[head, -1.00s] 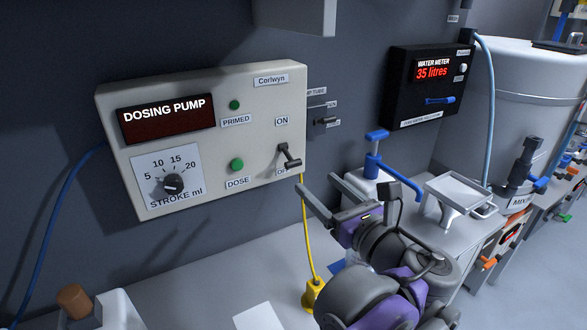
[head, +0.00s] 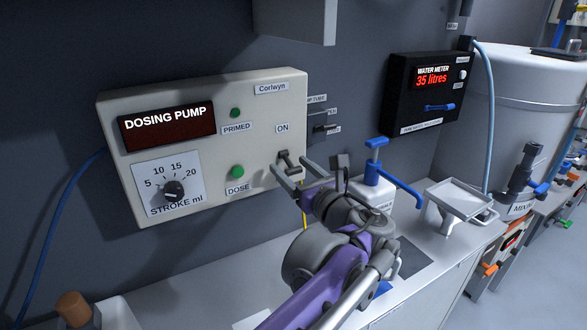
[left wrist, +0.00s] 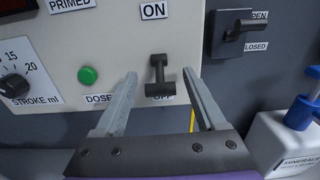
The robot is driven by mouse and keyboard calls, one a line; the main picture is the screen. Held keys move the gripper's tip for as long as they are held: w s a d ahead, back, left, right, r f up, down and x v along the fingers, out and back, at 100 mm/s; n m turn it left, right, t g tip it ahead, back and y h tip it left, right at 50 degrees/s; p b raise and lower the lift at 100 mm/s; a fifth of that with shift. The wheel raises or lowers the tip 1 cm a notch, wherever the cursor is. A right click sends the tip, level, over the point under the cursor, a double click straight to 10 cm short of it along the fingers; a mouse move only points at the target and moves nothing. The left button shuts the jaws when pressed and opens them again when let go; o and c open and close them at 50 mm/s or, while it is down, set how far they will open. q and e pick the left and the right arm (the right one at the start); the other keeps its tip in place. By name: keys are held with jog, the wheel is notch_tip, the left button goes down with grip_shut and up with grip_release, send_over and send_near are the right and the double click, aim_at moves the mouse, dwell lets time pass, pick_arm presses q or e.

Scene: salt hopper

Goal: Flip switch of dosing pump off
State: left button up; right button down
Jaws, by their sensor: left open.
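The dosing pump (head: 255,105) is a cream wall box with a dark display, a stroke dial and green lights. Its dark switch (head: 285,158) sits at the lower right, below the ON label. In the left wrist view the switch (left wrist: 158,75) has a crossbar at its lower end, partly covering the OFF label. Whether it is set on or off is hard to tell. My left gripper (head: 289,165) is open and empty, just in front of the panel. In the left wrist view its fingers (left wrist: 159,77) stand either side of the switch; contact is not visible. My right gripper is not in view.
A blue-topped pump bottle (head: 374,180) and a white tray on a stand (head: 460,198) stand right of my arm. A black water meter (head: 428,92) reading 35 litres hangs on the wall. An OPEN/CLOSED lever (left wrist: 240,30) is close right of the pump.

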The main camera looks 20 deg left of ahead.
pick_arm(q)
grip_shut()
jog(key=shift+f+t+y, duration=0.2)
jog(key=shift+t+y, duration=0.1)
jog(key=shift+y, duration=0.1)
grip_release()
jog(key=r+v, duration=0.1)
jog(key=v, duration=0.9)
jog(key=shift+s+d+f, duration=0.25)
jog(key=shift+f, duration=0.3)
